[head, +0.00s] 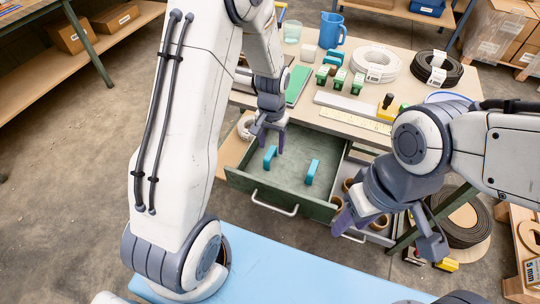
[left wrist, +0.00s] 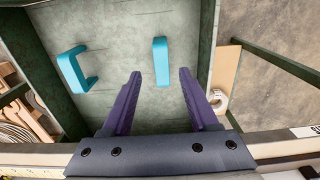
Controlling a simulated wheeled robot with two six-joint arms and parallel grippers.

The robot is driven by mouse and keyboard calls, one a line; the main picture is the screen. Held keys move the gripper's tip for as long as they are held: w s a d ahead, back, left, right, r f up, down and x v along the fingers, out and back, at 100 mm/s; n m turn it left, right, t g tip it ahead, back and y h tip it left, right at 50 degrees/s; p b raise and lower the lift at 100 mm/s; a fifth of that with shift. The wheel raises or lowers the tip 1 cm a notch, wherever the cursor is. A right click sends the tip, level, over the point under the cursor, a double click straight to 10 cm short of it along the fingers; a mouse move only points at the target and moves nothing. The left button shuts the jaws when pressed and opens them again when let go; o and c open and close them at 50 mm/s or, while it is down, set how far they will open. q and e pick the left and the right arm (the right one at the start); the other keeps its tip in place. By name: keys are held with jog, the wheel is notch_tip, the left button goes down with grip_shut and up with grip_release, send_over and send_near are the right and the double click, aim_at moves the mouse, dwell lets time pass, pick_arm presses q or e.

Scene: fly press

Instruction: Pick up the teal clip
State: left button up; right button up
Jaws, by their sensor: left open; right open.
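Two teal clips lie in the open green drawer (head: 240,180). The left one (head: 269,158) also shows in the left wrist view (left wrist: 161,62), and the right one (head: 312,172) shows there too (left wrist: 75,68). My left gripper (head: 268,143) is open and empty above the drawer, close over the left clip. In the left wrist view the left clip lies in line with the gap between the fingers (left wrist: 160,78); I cannot tell how far below them it is. My right gripper (head: 388,236) is open and empty, right of the drawer.
The drawer walls surround the clips. The worktop (head: 300,115) behind holds a blue mug (head: 332,30), a white coil (head: 374,64), a black coil (head: 436,70) and several green blocks. A grey drawer (head: 365,236) with cardboard rolls stands right. A white roll (head: 245,126) sits left.

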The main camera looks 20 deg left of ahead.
aim_at(270, 153)
pick_arm(q)
jog(key=f, duration=0.5)
jog(key=shift+s+a+f, duration=0.1)
jog(key=shift+s+a, duration=0.05)
jog(key=shift+s, duration=0.15)
grip_shut()
